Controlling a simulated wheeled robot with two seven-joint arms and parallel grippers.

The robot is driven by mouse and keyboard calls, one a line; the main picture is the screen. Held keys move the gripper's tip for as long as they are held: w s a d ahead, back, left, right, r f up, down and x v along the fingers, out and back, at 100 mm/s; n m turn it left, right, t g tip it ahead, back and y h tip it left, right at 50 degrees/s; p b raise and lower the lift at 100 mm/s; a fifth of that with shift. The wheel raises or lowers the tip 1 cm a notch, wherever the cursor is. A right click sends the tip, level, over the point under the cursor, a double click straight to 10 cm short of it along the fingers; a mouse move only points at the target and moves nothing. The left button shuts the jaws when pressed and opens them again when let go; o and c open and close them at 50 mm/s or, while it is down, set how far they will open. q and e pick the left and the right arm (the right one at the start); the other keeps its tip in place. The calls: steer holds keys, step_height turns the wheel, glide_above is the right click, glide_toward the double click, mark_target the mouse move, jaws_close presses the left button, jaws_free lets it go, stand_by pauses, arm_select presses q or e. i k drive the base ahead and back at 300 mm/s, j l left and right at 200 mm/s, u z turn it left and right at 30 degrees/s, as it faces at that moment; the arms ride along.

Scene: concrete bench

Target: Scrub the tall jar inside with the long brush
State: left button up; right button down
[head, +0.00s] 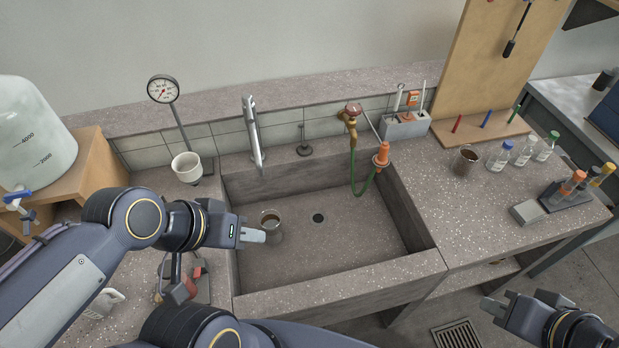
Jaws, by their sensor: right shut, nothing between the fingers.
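A clear glass vessel (270,218) with a brownish inside stands in the sink near its left wall; it may be the tall jar. My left gripper (264,237) is right beside it, its fingertips overlapping its lower left in the picture. I cannot tell whether they touch it or how far apart the fingers are. My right gripper (490,305) is shut and empty at the lower right, over the floor. A dark long-handled tool (513,38) hangs on the wooden board; it may be the long brush. Thin upright handles (422,95) also stand in a grey caddy (404,126).
The sink (345,262) has a drain and free floor right of the vessel. A steel tap (252,130) and a green hose (366,185) stand behind it. A brown-filled beaker (467,158), bottles (499,157) and a tube rack (566,196) occupy the right counter.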

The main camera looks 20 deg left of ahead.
mark_target(270, 219)
steer(key=i+l+u, duration=0.2)
steer(key=l+u, duration=0.25)
steer(key=l, duration=0.5)
steer(key=l+u, duration=0.4)
steer(key=l, duration=0.6)
